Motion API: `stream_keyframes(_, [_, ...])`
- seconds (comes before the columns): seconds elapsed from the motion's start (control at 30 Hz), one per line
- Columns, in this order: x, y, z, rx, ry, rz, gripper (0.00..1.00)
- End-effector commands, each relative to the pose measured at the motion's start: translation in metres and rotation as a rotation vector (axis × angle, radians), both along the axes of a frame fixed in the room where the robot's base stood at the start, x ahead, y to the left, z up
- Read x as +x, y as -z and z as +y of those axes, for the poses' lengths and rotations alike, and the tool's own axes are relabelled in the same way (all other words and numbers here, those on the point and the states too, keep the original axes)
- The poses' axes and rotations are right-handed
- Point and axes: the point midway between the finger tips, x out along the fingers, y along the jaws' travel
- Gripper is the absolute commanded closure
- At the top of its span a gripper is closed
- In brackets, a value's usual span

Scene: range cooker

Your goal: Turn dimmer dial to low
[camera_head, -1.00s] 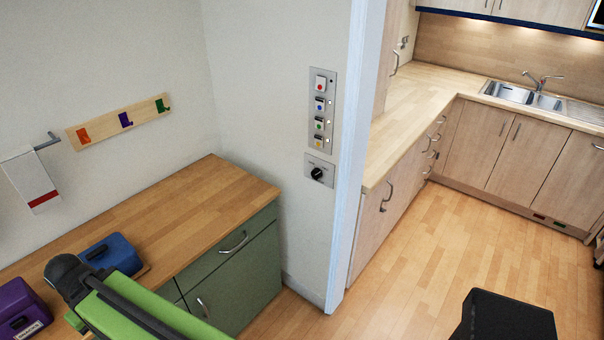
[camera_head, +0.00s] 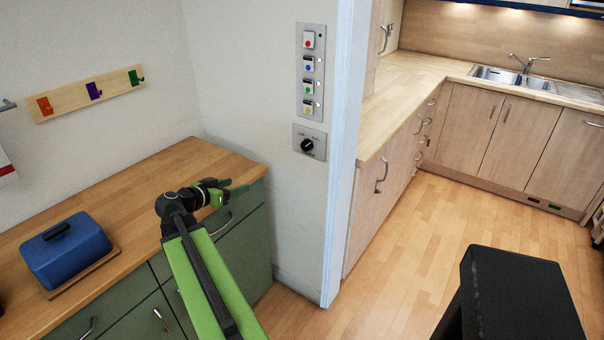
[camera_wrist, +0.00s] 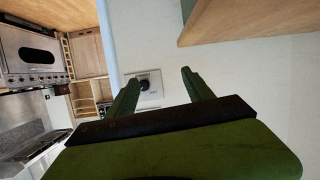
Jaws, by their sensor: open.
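The dimmer dial (camera_head: 307,145) is a black knob on a small metal plate (camera_head: 299,133) on the white wall, below the panel of coloured buttons. Its small labels are too blurred to read. The dial also shows in the wrist view (camera_wrist: 145,85), where it lies beyond the fingers, nearer the left finger. My gripper (camera_head: 236,187) is open and empty, over the wooden counter, to the left of and lower than the dial, apart from it. In the wrist view my gripper's two green fingers (camera_wrist: 157,82) stand spread with nothing between them.
A button panel (camera_head: 310,72) is above the dial. A white door frame edge (camera_head: 345,150) stands right of it. The wooden counter (camera_head: 150,185) holds a blue butter dish (camera_head: 65,255). A hook rail (camera_head: 90,93) is on the left wall.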

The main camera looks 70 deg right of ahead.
Motion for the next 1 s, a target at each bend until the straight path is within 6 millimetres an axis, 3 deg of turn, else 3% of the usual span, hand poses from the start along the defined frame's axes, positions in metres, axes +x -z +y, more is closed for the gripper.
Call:
stream_keyframes(0.03, [-0.028, 0.011, -0.033, -0.109, 0.063, -0.05, 0.4])
stream_keyframes(0.1, [-0.056, -0.004, -0.064, -0.245, 0.112, -0.11, 0.4])
stream_keyframes(0.2, [-0.08, -0.02, -0.086, -0.357, 0.138, -0.157, 0.4])
stream_keyframes(0.43, [-0.088, -0.032, -0.096, -0.399, 0.145, -0.175, 0.4])
stream_keyframes(0.57, [-0.093, -0.031, -0.114, -0.398, 0.147, -0.174, 0.4])
stream_keyframes(1.0, [-0.127, -0.031, -0.219, -0.396, 0.148, -0.173, 0.4])
